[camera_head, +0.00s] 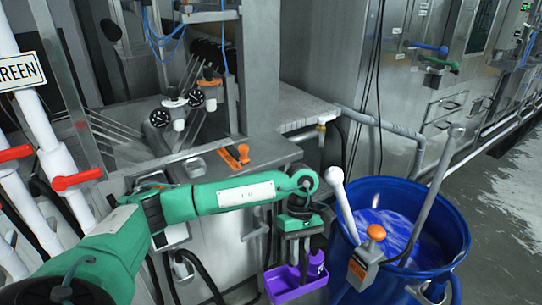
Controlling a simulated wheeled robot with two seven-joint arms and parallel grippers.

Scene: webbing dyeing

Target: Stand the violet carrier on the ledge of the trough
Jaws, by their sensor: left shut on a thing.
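The violet carrier (284,285) is an open tray-like holder low in the centre, hanging beneath my left gripper (300,238). The gripper is shut on its upper part, and the fingers hide the grip. A violet piece with a pale mark (317,268) shows at the carrier's right side. The carrier hangs in the air in front of the steel housing and left of the blue drum. The trough appears to be the steel unit at centre left, whose flat top ledge (215,170) lies behind my left forearm, partly hidden. My right gripper is not seen.
The blue drum (462,240) holds blue liquid, with a white-tipped rod (343,200) and an orange-knobbed box (366,268) at its rim. An orange knob (243,152) stands on the ledge. White pipes with red levers (78,179) stand left. Floor is clear far right.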

